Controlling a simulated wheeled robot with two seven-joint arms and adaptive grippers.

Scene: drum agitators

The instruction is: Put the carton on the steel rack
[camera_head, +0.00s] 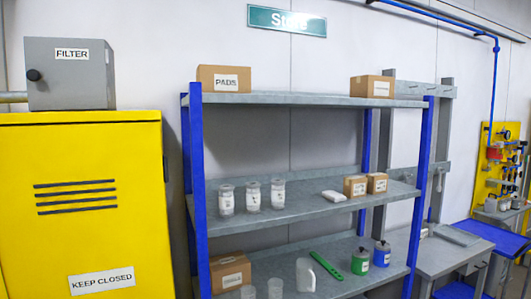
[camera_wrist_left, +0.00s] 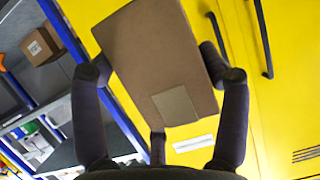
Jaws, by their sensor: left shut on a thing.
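A brown carton (camera_wrist_left: 150,50) with a paler square patch fills the middle of the left wrist view. My left gripper (camera_wrist_left: 160,75) is shut on it, with dark fingers at its sides and one below. The steel rack (camera_head: 330,100) has blue posts and grey shelves and stands in the middle of the head view. Part of the rack also shows at the left of the wrist view (camera_wrist_left: 60,35). Neither gripper shows in the head view, and my right gripper is not seen.
A yellow cabinet (camera_head: 80,225) with a grey filter box (camera_head: 68,73) on top stands left of the rack. The top shelf holds a PADS box (camera_head: 223,79) and another box (camera_head: 372,87), with bare room between. Jars (camera_head: 252,195) and small boxes (camera_head: 355,186) occupy the middle shelf.

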